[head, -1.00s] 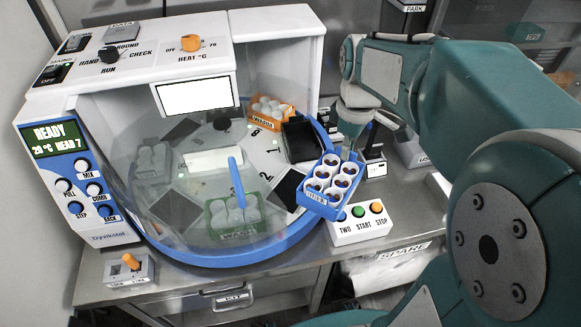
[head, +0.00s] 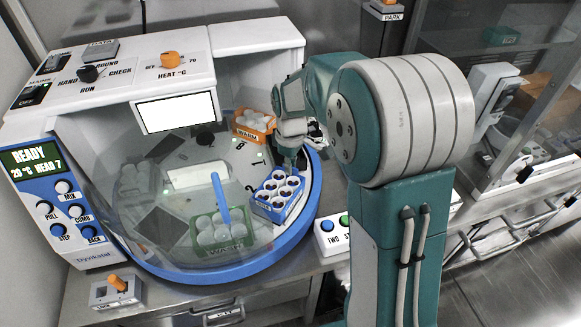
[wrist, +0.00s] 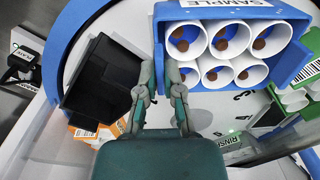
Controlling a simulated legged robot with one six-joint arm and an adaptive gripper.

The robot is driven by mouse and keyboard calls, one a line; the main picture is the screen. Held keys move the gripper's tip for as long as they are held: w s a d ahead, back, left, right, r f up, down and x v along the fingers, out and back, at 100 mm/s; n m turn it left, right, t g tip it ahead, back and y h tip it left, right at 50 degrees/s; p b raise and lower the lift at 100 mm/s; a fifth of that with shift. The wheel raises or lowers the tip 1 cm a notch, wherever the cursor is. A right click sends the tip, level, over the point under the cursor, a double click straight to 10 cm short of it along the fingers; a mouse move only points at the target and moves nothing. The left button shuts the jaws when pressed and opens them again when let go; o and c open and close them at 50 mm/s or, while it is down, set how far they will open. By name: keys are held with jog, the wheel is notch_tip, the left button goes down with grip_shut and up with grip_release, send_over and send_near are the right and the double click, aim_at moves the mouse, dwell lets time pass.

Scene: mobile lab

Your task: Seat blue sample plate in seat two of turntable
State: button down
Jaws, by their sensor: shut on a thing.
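The blue sample plate (head: 278,191) holds several white cups with brown contents. It is over the front right part of the turntable (head: 175,185), close to the printed numeral 2 (head: 250,187). In the wrist view the plate (wrist: 295,70) is at the upper right, its SAMPLE label facing up. My gripper (wrist: 160,72) is shut on the plate's edge; the exact grip point is partly hidden. In the head view my gripper (head: 290,158) is above the plate's far side. Whether the plate's underside touches the seat cannot be told.
An orange WARM rack (head: 253,126) is behind. A black angled block (wrist: 103,75) is left of my gripper. The blue rim (head: 262,256) and button box (head: 331,240) are in front.

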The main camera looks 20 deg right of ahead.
jog(key=shift+f, duration=0.35)
jog(key=shift+a, duration=0.15)
jog(key=c, duration=0.8)
grip_release()
notch_tip(320, 180, up, 11)
jog(key=s+r+m+t, duration=0.2)
jog(key=s+m+t, duration=0.1)
jog(key=s, duration=0.8)
jog(key=s+r+m+t, duration=0.1)
jog(key=s+m, duration=0.5)
jog(key=s, duration=0.6)
jog(key=shift+r+t, duration=0.4)
jog(key=shift+t, duration=0.5)
